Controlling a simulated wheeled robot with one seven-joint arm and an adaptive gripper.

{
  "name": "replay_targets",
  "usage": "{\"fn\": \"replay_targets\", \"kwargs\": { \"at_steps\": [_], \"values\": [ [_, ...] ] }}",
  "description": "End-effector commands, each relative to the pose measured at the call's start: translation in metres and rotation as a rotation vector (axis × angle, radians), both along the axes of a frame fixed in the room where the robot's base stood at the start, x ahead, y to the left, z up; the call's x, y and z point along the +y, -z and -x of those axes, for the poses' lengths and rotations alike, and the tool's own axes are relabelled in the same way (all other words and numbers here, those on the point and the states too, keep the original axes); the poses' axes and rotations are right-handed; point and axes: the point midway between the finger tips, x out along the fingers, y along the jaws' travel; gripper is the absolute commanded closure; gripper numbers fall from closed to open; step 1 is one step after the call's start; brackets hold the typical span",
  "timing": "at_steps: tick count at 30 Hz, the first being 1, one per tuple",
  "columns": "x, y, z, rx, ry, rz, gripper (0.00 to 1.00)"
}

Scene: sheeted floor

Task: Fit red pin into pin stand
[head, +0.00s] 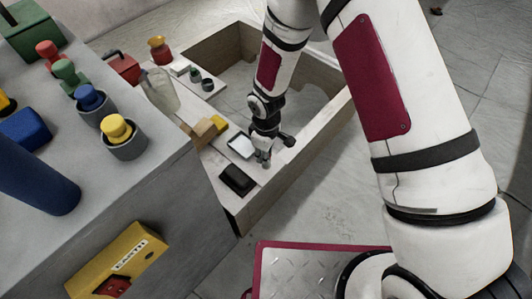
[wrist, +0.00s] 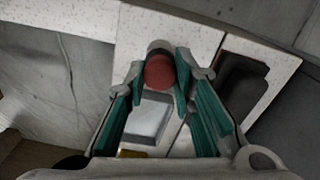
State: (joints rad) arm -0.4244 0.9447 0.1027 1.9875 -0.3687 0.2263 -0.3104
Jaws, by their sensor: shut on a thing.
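My gripper (wrist: 163,88) is closed around the red pin, its green-padded fingers on either side. The round red end of the pin (wrist: 160,72) faces the wrist camera. A grey rounded part shows just beyond it; I cannot tell whether it belongs to the pin. In the head view my gripper (head: 264,158) is low over the pale bench, and the pin is hardly visible there. A small white block (head: 188,73) carrying a green piece and a dark round piece stands further back on the bench; I cannot tell if it is the pin stand.
A clear jar (head: 160,90), tan block (head: 203,133) and red box (head: 122,68) are further left. The grey cabinet (head: 160,175) holds coloured pegs. Bare floor lies right.

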Motion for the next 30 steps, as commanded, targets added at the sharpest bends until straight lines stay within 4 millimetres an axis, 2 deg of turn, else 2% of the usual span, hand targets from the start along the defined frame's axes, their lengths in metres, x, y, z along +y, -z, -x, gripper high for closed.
{"fn": "replay_targets", "kwargs": {
  "at_steps": [11, 12, 14, 15, 25, 30],
  "values": [
    [0.0, 0.005, 0.0, 0.0, 0.0, 0.0, 1.0],
    [0.0, 0.005, 0.0, 0.0, 0.0, 0.0, 0.7],
    [0.0, 0.005, 0.0, 0.0, 0.0, 0.0, 0.56],
    [0.0, 0.005, 0.0, 0.0, 0.0, 0.0, 0.53],
    [0.0, 0.003, 0.0, 0.0, 0.0, 0.0, 0.53],
    [0.0, -0.016, -0.001, -0.002, 0.001, -0.002, 0.53]
  ]
}}
